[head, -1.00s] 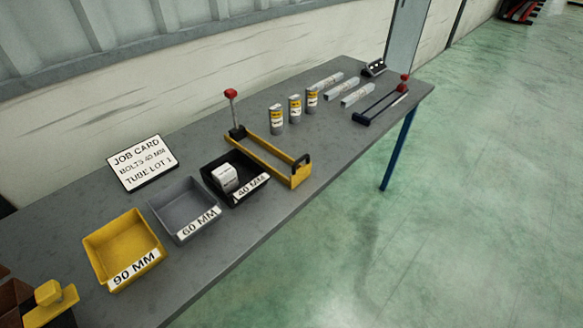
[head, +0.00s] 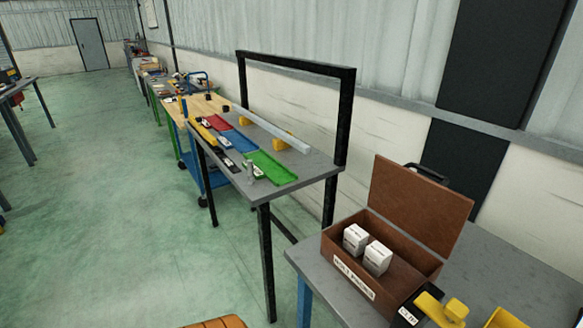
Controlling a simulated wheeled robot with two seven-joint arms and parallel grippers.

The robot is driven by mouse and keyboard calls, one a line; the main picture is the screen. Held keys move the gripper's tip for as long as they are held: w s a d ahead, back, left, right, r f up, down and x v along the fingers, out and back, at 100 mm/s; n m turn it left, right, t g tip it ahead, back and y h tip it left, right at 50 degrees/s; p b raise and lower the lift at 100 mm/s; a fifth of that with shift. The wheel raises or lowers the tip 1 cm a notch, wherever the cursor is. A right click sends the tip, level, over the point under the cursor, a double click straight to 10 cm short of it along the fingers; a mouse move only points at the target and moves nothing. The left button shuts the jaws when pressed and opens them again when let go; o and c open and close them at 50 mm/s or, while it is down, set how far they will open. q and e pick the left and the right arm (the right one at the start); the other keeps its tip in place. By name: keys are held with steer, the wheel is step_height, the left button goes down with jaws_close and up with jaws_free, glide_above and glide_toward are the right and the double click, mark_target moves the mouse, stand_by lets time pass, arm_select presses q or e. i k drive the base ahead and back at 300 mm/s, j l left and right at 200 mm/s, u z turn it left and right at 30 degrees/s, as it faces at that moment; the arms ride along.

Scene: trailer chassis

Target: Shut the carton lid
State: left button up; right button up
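Two small white boxes, one on the left (head: 356,238) and one on the right (head: 377,258), sit inside the carton. A white label (head: 353,277) is on its front wall; its print is too small to read surely. Neither of my grippers is in view.
A yellow-and-black item (head: 440,308) stands close to the carton's right front corner, with part of a yellow bin (head: 506,319) beyond it. Another grey table (head: 320,165) with coloured trays and a black frame stands to the left. The green floor is open at left.

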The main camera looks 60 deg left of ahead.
mark_target(435, 215)
steer(key=u, duration=1.25)
